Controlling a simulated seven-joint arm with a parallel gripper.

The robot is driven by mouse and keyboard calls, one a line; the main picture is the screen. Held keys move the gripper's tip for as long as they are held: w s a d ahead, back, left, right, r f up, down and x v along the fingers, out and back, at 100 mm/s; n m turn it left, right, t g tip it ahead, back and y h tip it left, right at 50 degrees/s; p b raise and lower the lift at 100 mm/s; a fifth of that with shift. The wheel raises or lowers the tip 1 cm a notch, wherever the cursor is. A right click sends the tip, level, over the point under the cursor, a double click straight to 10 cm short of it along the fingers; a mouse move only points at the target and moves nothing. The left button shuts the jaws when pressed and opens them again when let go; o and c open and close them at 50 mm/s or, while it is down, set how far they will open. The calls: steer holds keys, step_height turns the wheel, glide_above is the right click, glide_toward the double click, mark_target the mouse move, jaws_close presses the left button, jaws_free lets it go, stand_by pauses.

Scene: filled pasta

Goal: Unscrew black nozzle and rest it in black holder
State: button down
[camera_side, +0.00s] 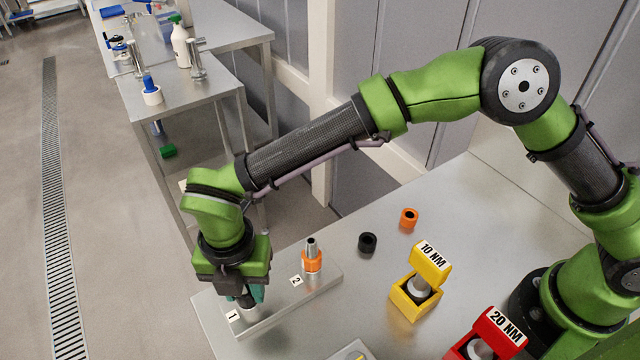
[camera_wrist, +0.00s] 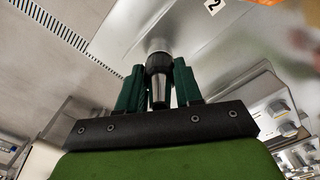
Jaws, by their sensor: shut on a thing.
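In the side view my gripper (camera_side: 246,293) points down at the end of the metal bar (camera_side: 280,315) marked 1. Its green fingers are shut around the black nozzle (camera_side: 245,301), which is mostly hidden there. In the wrist view the black nozzle (camera_wrist: 158,65) sits between the two fingers (camera_wrist: 158,85), with a pale metal part beyond it. I cannot tell whether it is still threaded on. The black holder (camera_side: 367,243), a short open ring, stands empty on the table to the right of the bar.
An orange-collared nozzle (camera_side: 312,260) stands upright at the mark 2. An orange holder (camera_side: 409,218) is empty behind the black one. A yellow 10 NM stand (camera_side: 416,300) and a red 20 NM stand (camera_side: 488,338) are at the right. The table between bar and black holder is clear.

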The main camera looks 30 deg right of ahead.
steer(key=n, duration=1.1)
steer(key=shift+n, duration=1.6)
steer(key=c, duration=0.7)
jaws_free()
